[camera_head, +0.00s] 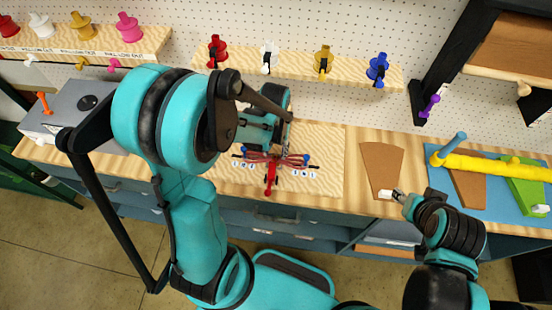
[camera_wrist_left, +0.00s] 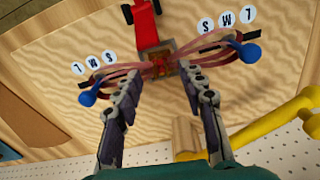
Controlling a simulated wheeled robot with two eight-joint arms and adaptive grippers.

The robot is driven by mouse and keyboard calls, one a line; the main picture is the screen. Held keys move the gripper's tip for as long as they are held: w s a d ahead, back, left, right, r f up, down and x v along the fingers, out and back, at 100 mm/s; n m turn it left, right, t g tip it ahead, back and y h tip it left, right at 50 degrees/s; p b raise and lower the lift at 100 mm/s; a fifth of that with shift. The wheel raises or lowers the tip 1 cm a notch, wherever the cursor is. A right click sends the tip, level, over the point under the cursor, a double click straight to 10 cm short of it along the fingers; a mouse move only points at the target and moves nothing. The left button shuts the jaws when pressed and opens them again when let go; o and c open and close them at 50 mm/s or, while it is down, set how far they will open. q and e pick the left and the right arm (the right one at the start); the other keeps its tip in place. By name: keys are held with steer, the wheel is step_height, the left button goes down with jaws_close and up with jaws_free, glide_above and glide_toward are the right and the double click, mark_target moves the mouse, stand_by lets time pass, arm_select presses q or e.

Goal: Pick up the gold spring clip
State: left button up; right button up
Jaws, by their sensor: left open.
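A gold piece with a dark part, apparently the gold spring clip (camera_head: 323,60), sits on the back wall shelf between a white and a blue one. It is too small to make out in detail. My left gripper (camera_head: 270,138) is low over the bench, in front of that shelf and left of the gold piece, well apart from it. In the left wrist view my left gripper (camera_wrist_left: 165,92) has its fingers spread with nothing between them, near the red-handled fixture (camera_wrist_left: 150,22).
Similar red (camera_head: 216,52), white (camera_head: 268,57) and blue (camera_head: 378,69) pieces share the shelf (camera_head: 295,69). A yellow bar (camera_head: 495,166) lies on a blue mat at right. Spools stand on the upper left shelf. The bench near the brown panel (camera_head: 381,168) is mostly clear.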

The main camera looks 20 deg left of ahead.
mark_target(275, 156)
arm_select(q)
step_height(275, 156, down, 3)
steer(key=shift+w+f+b, duration=0.15)
steer(key=shift+f+b, duration=0.05)
steer(key=shift+b, duration=0.1)
jaws_close()
steer(key=shift+r, duration=0.1)
